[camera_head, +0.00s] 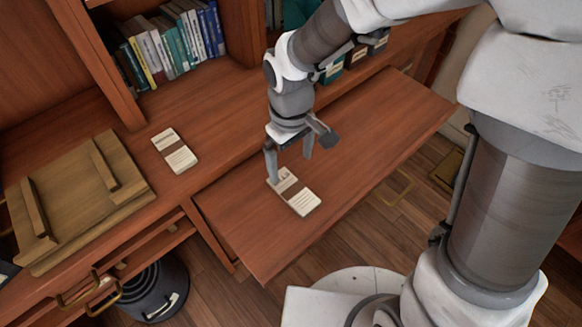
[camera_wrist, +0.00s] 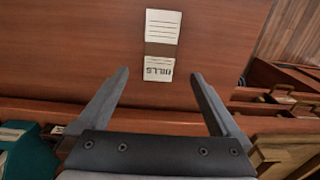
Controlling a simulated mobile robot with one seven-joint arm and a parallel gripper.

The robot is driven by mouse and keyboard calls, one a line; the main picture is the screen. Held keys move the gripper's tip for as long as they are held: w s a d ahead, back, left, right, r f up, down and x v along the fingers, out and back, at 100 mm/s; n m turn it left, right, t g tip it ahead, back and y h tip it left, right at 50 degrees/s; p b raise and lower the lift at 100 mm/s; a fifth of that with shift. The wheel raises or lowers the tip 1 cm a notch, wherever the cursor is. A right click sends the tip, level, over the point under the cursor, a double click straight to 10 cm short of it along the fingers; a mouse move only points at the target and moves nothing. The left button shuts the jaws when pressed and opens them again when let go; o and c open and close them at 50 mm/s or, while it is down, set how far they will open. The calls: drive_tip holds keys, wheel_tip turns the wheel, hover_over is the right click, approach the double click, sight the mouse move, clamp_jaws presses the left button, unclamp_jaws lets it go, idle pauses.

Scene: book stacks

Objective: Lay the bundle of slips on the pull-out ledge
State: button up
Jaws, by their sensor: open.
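A bundle of slips (camera_head: 295,193), cream with a brown band, lies flat on the pull-out ledge (camera_head: 380,130). In the wrist view the bundle (camera_wrist: 163,27) shows ruled lines at one end and "BILLS" lettering, upside down, at the other. A similar banded bundle (camera_head: 174,150) lies on the desk top, left of the ledge. My gripper (camera_head: 290,168) is open and empty, pointing down over the ledge bundle's far end. In the wrist view its fingertips (camera_wrist: 160,76) stand on either side of the lettered end, apart from it. Their exact height above the ledge is unclear.
A wooden board with two raised bars (camera_head: 75,195) rests on the desk at left. Books (camera_head: 165,45) fill the shelf behind. Small boxes (camera_head: 355,57) stand behind my gripper. A dark bin (camera_head: 153,290) is below the desk. The ledge's right part is clear.

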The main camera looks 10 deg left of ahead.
drive_tip(key=shift+d+r, duration=0.1)
drive_tip(key=shift+r, duration=1.45)
drive_tip(key=s+d+r+m+t, duration=0.2)
drive_tip(key=s+d+r+m, duration=0.2)
drive_tip(key=d+r, duration=0.4)
drive_tip(key=s+d+r+m+t, duration=0.3)
drive_tip(key=d+r+m, duration=0.3)
drive_tip(key=d, duration=0.5)
wheel_tip(320, 180, up, 2)
drive_tip(key=shift+s+d+r+t, duration=0.1)
drive_tip(key=shift+s+d+t, duration=0.1)
drive_tip(key=shift+s+t, duration=0.15)
